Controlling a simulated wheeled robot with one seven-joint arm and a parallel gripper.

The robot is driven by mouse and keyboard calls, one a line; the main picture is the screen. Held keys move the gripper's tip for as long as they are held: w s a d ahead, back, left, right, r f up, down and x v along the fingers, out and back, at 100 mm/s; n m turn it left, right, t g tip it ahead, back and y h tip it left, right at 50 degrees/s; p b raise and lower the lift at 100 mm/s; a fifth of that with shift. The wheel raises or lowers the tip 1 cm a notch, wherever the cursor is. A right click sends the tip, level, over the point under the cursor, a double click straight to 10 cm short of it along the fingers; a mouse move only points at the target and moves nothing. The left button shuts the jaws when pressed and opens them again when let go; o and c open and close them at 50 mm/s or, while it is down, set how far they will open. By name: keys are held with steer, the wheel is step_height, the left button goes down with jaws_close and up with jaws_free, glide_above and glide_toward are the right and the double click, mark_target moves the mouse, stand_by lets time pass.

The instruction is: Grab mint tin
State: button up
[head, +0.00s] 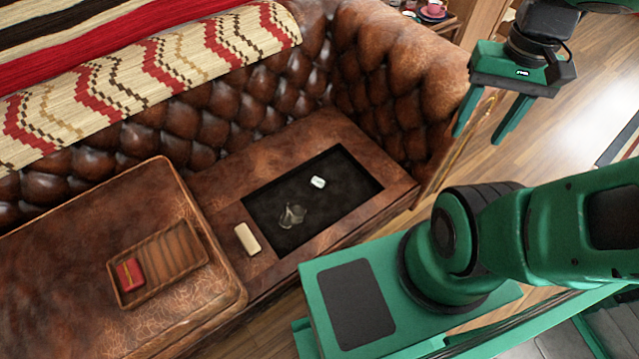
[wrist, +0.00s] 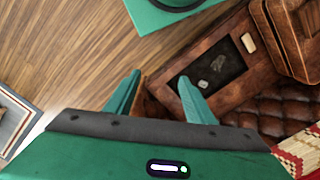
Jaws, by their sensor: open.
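No thing is clearly marked as the mint tin. A small white item (head: 318,182) with a dark mark, perhaps the tin, lies on the black panel (head: 340,195) in the sofa's bare seat base; it also shows in the wrist view (wrist: 203,84). A red box (head: 130,274) lies at the left end of a wooden tray (head: 172,258) on the seat cushion. My gripper (head: 479,139) is open and empty, raised beyond the sofa's right arm. In the wrist view, my gripper (wrist: 160,76) has its fingers apart, the right one close beside the panel in the picture.
A crumpled greyish, glassy-looking item (head: 292,216) lies near the white item. A beige block (head: 247,239) rests on the leather left of the panel. The tufted sofa back (head: 235,110) and rolled arm (head: 400,85) rise around the seat. Wooden floor (wrist: 60,60) is clear.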

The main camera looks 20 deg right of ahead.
steer(key=shift+o, duration=0.3)
steer(key=shift+s+r, duration=0.25)
steer(key=w+d+f+m, duration=0.1)
steer(key=w+f, duration=0.3)
steer(key=w, duration=0.4)
steer(key=w+d+f, duration=0.1)
steer(key=w+f, duration=0.2)
steer(key=w, duration=0.5)
steer(key=w+f+m+t+y, duration=0.1)
steer(key=w+f+m+y, duration=0.25)
steer(key=w+f, duration=1.15)
steer(key=m+t+y, duration=0.5)
steer(key=m+t, duration=0.4)
steer(key=m, duration=0.8)
glide_toward(315, 180)
steer(key=x, duration=0.3)
steer(key=shift+a+f, duration=0.1)
steer(key=shift+f, duration=0.4)
steer(key=shift+w+r+x, duration=0.1)
steer(key=shift+r+x, duration=0.1)
steer(key=shift+x, duration=1.2)
steer(key=shift+w+r+x, duration=0.1)
steer(key=shift+r+x, duration=0.05)
steer(key=shift+x, duration=1.25)
